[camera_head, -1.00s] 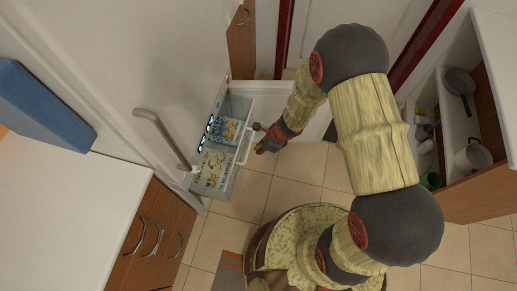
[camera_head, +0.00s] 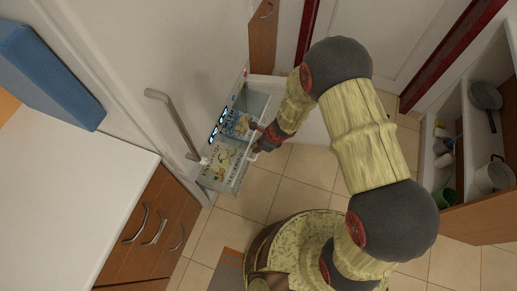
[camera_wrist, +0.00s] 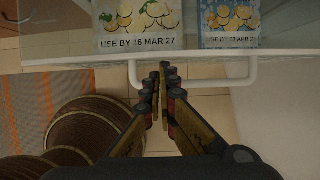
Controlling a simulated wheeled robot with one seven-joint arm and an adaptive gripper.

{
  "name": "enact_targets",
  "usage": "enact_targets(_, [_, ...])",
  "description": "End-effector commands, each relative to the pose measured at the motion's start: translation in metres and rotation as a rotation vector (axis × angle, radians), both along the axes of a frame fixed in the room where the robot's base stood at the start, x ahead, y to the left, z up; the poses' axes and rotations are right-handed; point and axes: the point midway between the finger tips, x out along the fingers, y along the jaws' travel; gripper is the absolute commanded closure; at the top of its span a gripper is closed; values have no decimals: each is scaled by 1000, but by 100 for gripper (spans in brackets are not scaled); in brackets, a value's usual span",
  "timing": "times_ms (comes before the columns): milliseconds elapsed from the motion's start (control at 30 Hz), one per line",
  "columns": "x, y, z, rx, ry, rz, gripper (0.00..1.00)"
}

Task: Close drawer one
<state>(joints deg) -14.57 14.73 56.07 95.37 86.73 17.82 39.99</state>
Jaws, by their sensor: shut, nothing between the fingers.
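The open drawer (camera_head: 211,180) is a clear pull-out compartment at the bottom of the white fridge or freezer, holding printed food packs (camera_head: 236,126). In the wrist view its clear front edge (camera_wrist: 60,57) runs across the top, with a white bar handle (camera_wrist: 190,89) below the packs (camera_wrist: 140,25). My gripper (camera_head: 260,146) is at the drawer's front, by the handle. In the wrist view my gripper's fingers (camera_wrist: 164,72) are together and empty, pointing at the middle of the handle. I cannot tell whether they touch it.
A grey door handle (camera_head: 172,122) stands out from the white appliance above the drawer. Wooden cabinets (camera_head: 150,230) with a white counter (camera_head: 70,190) are at left. An open shelf (camera_head: 470,140) with pots stands at right.

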Motion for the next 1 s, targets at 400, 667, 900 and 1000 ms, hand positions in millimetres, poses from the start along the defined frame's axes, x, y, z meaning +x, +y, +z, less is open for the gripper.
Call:
enact_targets(400, [21, 60, 2, 1, 0, 8, 100])
enact_targets(667, [38, 106, 2, 0, 1, 4, 100])
enact_targets(900, [43, 120, 0, 1, 0, 0, 100])
enact_targets(1000, [43, 119, 0, 1, 0, 0, 100])
